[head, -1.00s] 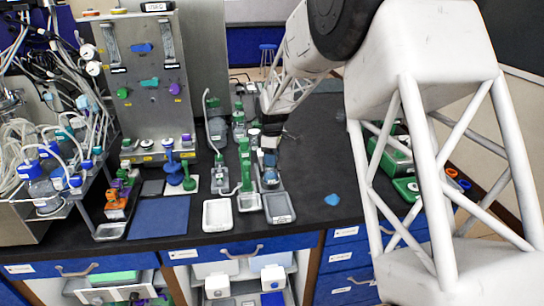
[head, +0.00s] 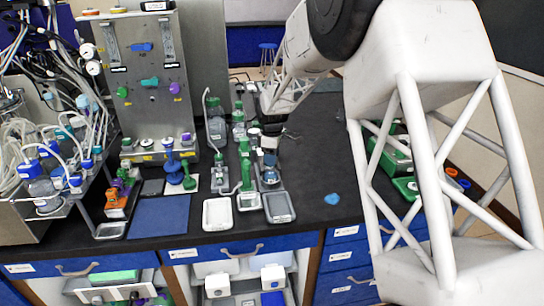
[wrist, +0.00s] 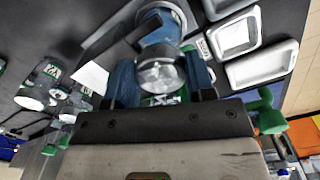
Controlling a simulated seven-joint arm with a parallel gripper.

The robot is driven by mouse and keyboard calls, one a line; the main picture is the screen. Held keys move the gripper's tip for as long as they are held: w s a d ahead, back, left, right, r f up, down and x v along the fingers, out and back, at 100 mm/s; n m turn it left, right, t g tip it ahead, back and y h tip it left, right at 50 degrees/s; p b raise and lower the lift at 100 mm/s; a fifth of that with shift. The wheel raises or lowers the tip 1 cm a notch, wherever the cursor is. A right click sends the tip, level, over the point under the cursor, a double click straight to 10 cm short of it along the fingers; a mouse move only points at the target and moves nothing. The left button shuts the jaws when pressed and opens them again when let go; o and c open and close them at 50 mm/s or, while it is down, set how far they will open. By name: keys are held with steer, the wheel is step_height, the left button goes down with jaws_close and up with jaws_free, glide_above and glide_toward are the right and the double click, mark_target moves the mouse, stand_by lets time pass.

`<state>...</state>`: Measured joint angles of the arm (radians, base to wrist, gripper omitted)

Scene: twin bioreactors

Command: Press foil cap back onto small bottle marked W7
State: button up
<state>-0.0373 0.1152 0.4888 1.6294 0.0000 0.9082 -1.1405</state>
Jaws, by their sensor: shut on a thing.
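My gripper (wrist: 162,80) has blue fingertips and is shut on a round silvery foil cap (wrist: 160,75). In the head view my gripper (head: 270,157) is low over the bench, directly above a small clear bottle (head: 270,178) behind the grey tray. I cannot tell whether the cap touches the bottle's mouth. The W7 mark is not readable; the gripper hides part of the bottle.
A white tray (head: 217,214) and a grey tray (head: 280,207) lie in front. A green stand (head: 246,175) is close on the left of the gripper. Several labelled bottles stand behind, with glassware (wrist: 50,72) in the wrist view. Bench room is clear on the right, around a blue piece (head: 332,199).

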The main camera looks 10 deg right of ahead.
stand_by(0.3)
steer(key=o, duration=1.4)
steer(key=shift+r, duration=0.15)
steer(key=shift+r, duration=3.35)
jaws_close()
steer(key=shift+f, duration=3.05)
